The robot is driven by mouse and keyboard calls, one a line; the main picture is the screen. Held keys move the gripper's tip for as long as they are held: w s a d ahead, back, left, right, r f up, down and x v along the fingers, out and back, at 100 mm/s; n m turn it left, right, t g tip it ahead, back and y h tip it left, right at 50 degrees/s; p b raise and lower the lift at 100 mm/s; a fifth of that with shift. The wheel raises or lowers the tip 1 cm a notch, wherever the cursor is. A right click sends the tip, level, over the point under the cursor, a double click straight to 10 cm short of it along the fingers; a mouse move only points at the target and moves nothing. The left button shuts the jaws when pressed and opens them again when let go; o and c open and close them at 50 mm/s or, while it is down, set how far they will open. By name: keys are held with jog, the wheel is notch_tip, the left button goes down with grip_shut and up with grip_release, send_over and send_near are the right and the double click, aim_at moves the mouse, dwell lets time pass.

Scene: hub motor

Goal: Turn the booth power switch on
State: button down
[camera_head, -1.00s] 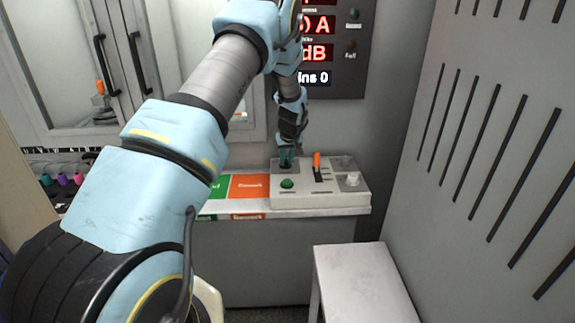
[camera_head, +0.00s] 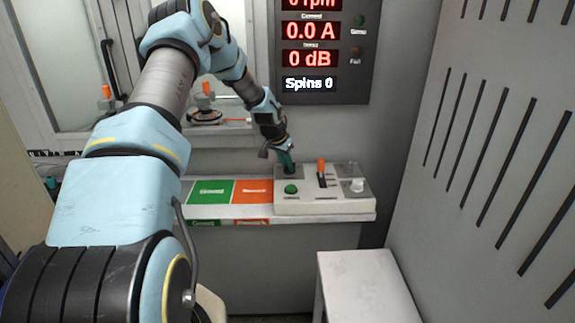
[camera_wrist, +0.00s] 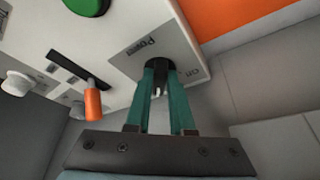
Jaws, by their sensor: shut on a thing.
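The control box (camera_head: 330,203) sits on a ledge under the display panel. My gripper (camera_head: 289,169) reaches down to that corner. In the wrist view, the teal fingers of my gripper (camera_wrist: 160,70) are shut on the switch, one on each side. The fingers hide most of the lever, so its exact position is unclear.
An orange-tipped lever (camera_head: 321,167), a green button (camera_head: 291,188) and a white knob (camera_head: 356,185) are also on the box. Green (camera_head: 211,192) and orange (camera_head: 252,191) pads lie left of it. A grey stool (camera_head: 365,285) stands in front. The display (camera_head: 310,58) reads 0.0 A and 0 dB.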

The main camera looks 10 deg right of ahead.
jog(key=shift+m, duration=0.5)
jog(key=shift+g, duration=0.3)
jog(key=c, duration=0.8)
grip_release()
jog(key=shift+a, duration=0.1)
jog(key=b+v, duration=0.2)
jog(key=v, duration=0.8)
jog(key=shift+s+a+r+b, duration=0.1)
jog(key=shift+a+r+b, duration=0.05)
jog(key=shift+r+b, duration=0.2)
